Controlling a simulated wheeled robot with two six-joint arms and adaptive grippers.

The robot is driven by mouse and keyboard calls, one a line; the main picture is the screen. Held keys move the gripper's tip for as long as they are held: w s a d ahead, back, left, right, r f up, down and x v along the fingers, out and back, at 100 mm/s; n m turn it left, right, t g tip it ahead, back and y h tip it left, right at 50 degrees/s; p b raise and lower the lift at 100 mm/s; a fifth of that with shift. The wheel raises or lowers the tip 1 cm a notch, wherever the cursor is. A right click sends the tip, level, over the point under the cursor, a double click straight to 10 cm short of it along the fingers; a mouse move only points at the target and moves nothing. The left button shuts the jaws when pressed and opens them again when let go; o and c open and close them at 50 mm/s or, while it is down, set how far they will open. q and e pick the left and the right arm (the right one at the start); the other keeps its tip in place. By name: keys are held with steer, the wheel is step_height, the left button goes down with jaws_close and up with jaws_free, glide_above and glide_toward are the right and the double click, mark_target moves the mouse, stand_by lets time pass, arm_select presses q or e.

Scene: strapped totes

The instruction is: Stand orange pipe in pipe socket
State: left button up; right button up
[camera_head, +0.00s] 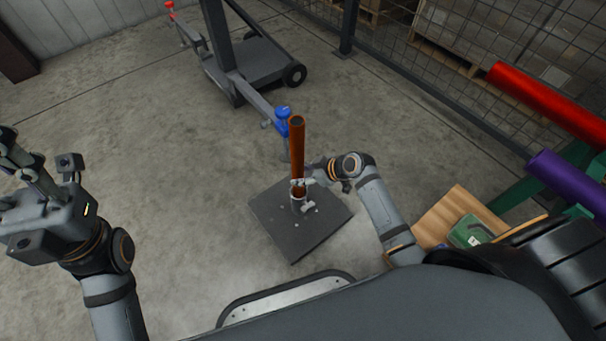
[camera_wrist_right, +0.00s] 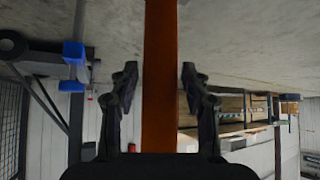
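The orange pipe (camera_head: 297,147) stands upright with its lower end at the pipe socket (camera_head: 297,206) on a dark square base plate (camera_head: 272,228). My right gripper (camera_head: 305,183) is around the lower part of the pipe. In the right wrist view the orange pipe (camera_wrist_right: 160,80) runs between the two fingers of my right gripper (camera_wrist_right: 158,88), with a gap on each side, so the gripper is open. The gripper partly hides the joint between pipe and socket. My left gripper (camera_head: 15,158) is empty and raised at the left edge, its fingers apart.
A grey wheeled lift (camera_head: 262,68) with a blue part (camera_head: 282,120) stands behind the pipe. Red (camera_head: 548,102) and purple (camera_head: 568,182) pipes lie on a green rack at right. A wooden board (camera_head: 450,215) is at lower right. The floor left of the plate is clear.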

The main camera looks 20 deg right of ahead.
steer(key=shift+o, duration=1)
steer(key=shift+s+f, duration=0.1)
steer(key=v, duration=1.2)
